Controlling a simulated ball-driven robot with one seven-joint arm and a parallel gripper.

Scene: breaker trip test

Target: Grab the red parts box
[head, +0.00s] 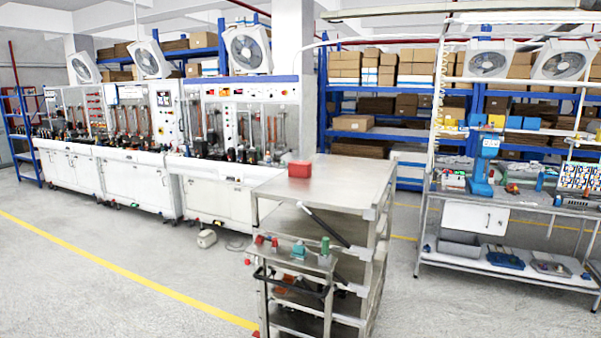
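The red parts box (299,169) is a small red block. It sits on the left part of the steel top of a trolley (340,180), close to the top's left edge, in the middle of the head view. Nothing covers the box from this side. I do not see my gripper in this view, and nothing is touching the box.
The trolley has lower shelves, dark bars and a small side tray (292,258) with coloured parts. White test benches (140,180) line the left. A workbench (500,200) with a blue press (484,165) stands right. The floor at front left (100,290) is clear.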

